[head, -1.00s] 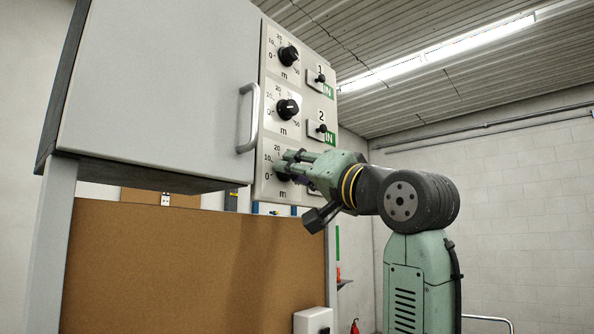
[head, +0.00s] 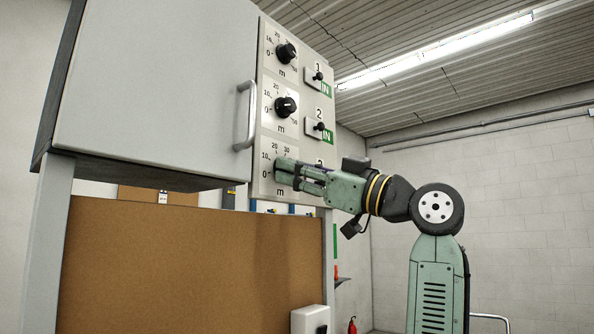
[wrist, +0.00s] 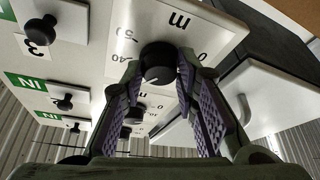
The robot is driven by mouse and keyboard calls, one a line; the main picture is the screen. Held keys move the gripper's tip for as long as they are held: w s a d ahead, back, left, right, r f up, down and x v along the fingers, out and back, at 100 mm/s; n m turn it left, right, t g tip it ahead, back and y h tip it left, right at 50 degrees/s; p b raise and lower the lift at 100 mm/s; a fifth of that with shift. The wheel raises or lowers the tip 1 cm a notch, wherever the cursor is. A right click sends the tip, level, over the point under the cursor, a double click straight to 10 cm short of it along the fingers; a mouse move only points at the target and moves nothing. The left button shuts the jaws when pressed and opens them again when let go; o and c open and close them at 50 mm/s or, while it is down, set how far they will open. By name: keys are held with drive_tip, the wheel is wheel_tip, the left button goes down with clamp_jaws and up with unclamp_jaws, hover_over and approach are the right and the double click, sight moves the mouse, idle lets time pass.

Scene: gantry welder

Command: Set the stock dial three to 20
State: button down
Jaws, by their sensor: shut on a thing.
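The third stock dial is on the lowest plate (head: 281,192) of the panel, with 0, 10, 20 and 30 readable around it in the head view. Its black knob (wrist: 159,63) shows in the wrist view between the two fingertips; in the head view the fingers cover it. My gripper (head: 283,173) reaches in from the right and is shut on the knob. Its purple ribbed pads also show in the wrist view (wrist: 161,75). The scale is upside down there, and I cannot tell which number the knob points to.
Dial two (head: 285,107) and dial one (head: 286,53) sit above, each with a toggle switch to its right, such as switch two (head: 320,126). A cabinet door handle (head: 247,115) stands out left of the dials. Open room lies right of my arm.

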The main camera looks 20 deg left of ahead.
drive_tip(key=n+g+h, duration=0.1)
drive_tip(key=n, duration=0.3)
drive_tip(key=n+g+h, duration=0.1)
drive_tip(key=n+g, duration=0.1)
drive_tip(key=n, duration=0.3)
drive_tip(key=n+g, duration=0.2)
drive_tip(key=n, duration=0.2)
drive_tip(key=shift+w+d+r+n+h, duration=0.1)
drive_tip(key=shift+w+r+n+h, duration=0.15)
drive_tip(key=shift+n+h, duration=0.15)
drive_tip(key=c, duration=1.2)
unclamp_jaws()
drive_tip(key=shift+c, duration=0.2)
drive_tip(key=d, duration=1.2)
drive_tip(key=shift+w+f, duration=0.2)
drive_tip(key=shift+f, duration=0.25)
